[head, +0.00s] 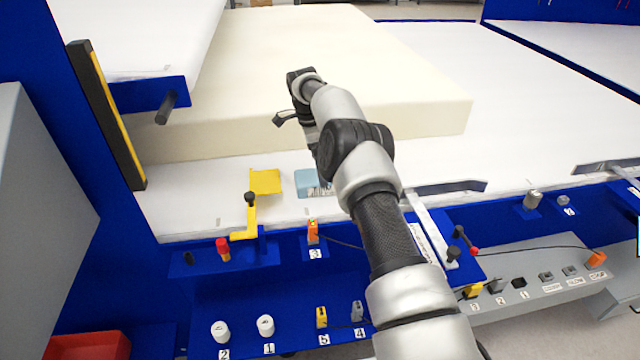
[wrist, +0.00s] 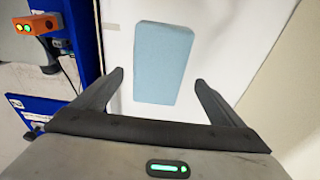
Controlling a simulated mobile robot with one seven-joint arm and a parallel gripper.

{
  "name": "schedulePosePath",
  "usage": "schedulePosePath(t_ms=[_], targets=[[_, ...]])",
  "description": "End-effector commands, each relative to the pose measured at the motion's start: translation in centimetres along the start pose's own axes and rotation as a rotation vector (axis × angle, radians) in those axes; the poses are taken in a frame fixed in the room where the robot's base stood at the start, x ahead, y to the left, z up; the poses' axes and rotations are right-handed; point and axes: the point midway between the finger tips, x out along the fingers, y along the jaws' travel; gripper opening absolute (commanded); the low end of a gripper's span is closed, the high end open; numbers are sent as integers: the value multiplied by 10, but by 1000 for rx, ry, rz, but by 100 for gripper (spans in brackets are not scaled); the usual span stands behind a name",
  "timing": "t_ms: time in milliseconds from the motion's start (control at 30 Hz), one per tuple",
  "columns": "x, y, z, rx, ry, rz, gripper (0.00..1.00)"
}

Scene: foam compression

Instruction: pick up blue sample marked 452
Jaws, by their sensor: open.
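The light blue sample (head: 308,181) lies on the white table surface, partly hidden behind my arm in the head view. Dark marking shows near its lower edge there, but I cannot read a number. In the wrist view the blue sample (wrist: 163,62) is a plain rectangular block, with no marking visible on the side shown. My gripper (wrist: 158,82) is open and empty, with its two fingers apart. The block appears beyond and between the fingertips, and no contact is visible. In the head view the gripper's fingers are largely hidden by the arm.
A large cream foam block (head: 420,70) fills the back of the white table. A yellow piece (head: 266,181) lies left of the sample. A yellow lever (head: 247,220) and an orange sensor box (head: 312,231) stand at the front edge.

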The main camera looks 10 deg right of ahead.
Motion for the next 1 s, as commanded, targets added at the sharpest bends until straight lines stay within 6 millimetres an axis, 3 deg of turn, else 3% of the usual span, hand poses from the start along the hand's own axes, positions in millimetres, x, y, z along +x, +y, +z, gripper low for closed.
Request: schedulePosePath(t_ms=[300,533,800,1000], targets=[[45,3,3,0,-1,3,92],[46,3,3,0,0,1,92],[46,3,3,0,-1,1,49],[45,3,3,0,-1,1,45]])
